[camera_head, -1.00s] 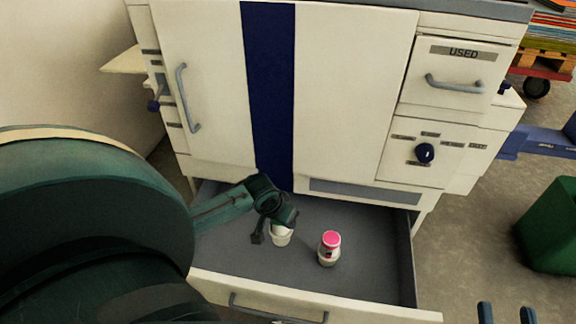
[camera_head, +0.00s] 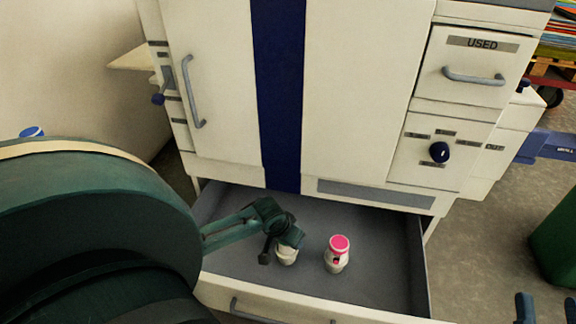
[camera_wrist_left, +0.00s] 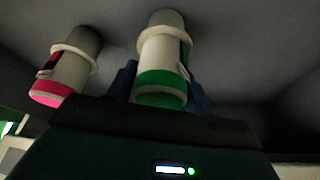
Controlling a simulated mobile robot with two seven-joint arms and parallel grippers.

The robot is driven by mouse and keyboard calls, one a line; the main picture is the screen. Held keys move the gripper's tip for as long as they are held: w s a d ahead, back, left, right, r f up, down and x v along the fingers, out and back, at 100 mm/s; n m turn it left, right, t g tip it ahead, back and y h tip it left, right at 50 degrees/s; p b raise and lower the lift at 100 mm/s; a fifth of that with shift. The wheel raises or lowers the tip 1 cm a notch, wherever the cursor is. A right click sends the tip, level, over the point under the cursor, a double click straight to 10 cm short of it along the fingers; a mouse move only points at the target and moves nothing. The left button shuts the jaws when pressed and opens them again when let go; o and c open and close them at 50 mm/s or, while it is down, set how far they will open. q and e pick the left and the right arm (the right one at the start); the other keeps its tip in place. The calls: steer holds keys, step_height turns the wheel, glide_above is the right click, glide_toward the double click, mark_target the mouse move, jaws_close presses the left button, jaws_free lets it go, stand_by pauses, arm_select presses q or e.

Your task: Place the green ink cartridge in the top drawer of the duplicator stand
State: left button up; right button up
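The green ink cartridge (camera_wrist_left: 162,60) is a white cylinder with a green band, seen between the two blue fingers of my left gripper (camera_wrist_left: 163,88) in the left wrist view. In the head view, my left gripper (camera_head: 281,247) reaches into the open drawer (camera_head: 235,262) with the cartridge's white body (camera_head: 287,256) below it. The green end is hidden there. The gripper appears shut on the cartridge, which is upright; I cannot tell whether it touches the drawer floor. My right gripper (camera_head: 547,308) is open and empty at the lower right edge.
A pink-capped cartridge (camera_head: 338,260) stands in the drawer just right of the held one; it also shows in the left wrist view (camera_wrist_left: 68,68). The white duplicator cabinet (camera_head: 360,80) rises behind. Drawer floor is free to the right. A green bin (camera_head: 556,240) stands far right.

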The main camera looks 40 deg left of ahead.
arm_select(q)
steer(key=o, duration=0.3)
steer(key=shift+o, duration=0.2)
steer(key=shift+r, duration=0.2)
steer(key=p+v, duration=0.3)
steer(key=v, duration=0.2)
steer(key=shift+w, duration=0.1)
steer(key=p+v, duration=0.3)
steer(key=v, duration=0.4)
steer(key=shift+p, duration=0.35)
arm_select(e)
steer(key=shift+s+d+f+g+h, duration=0.15)
steer(key=shift+s+f+g+h, duration=0.15)
steer(key=shift+f+h, duration=0.25)
steer(key=shift+s+d+f+g+h, duration=0.15)
steer(key=shift+f+g+h, duration=0.15)
steer(key=shift+f+h, duration=0.25)
arm_select(q)
steer(key=shift+f, duration=0.1)
arm_select(e)
steer(key=shift+r, duration=0.15)
